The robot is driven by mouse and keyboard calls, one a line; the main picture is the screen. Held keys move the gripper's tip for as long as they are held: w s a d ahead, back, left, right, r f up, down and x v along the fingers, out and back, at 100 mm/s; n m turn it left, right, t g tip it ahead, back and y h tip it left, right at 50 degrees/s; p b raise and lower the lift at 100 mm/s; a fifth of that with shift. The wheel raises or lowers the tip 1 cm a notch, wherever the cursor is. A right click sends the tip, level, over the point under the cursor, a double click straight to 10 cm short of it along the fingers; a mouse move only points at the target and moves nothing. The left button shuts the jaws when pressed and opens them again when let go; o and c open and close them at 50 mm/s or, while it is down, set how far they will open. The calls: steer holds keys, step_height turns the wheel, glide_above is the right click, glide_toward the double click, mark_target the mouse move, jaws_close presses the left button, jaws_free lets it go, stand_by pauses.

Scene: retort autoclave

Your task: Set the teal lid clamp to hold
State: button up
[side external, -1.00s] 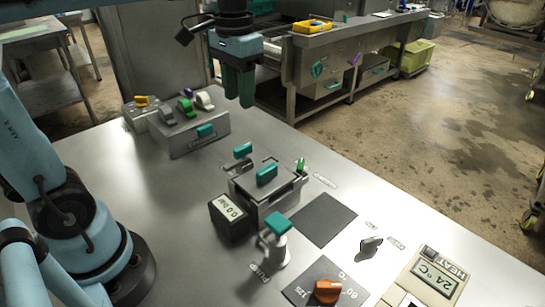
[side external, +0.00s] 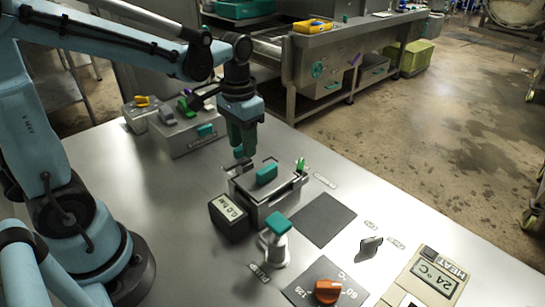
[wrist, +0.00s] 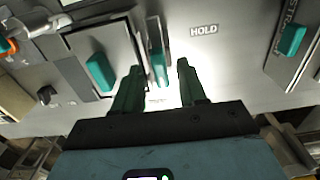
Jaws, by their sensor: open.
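The teal lid clamp (side external: 238,153) stands at the back side of the small metal retort box (side external: 262,206), partly hidden by my gripper in the side view. In the wrist view the clamp (wrist: 157,66) is an upright teal-topped lever beside a printed HOLD label (wrist: 204,30). My gripper (side external: 243,150) points down at the clamp with dark green fingers. In the wrist view my gripper (wrist: 160,68) is open, one finger on each side of the clamp in the picture, with gaps visible. Whether the clamp is within fingertip depth I cannot tell.
The retort lid's teal knob (side external: 266,174) is close by. A black pressure display (side external: 229,217) and a teal-topped valve (side external: 277,224) stand in front. A grey box (side external: 192,135) with a teal handle is behind. The dark mat (side external: 323,220) is bare.

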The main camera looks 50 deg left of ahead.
steer(key=shift+f, duration=0.1)
jaws_close()
steer(key=shift+n, duration=0.4)
steer(key=n, duration=1.3)
steer(key=shift+n, duration=2)
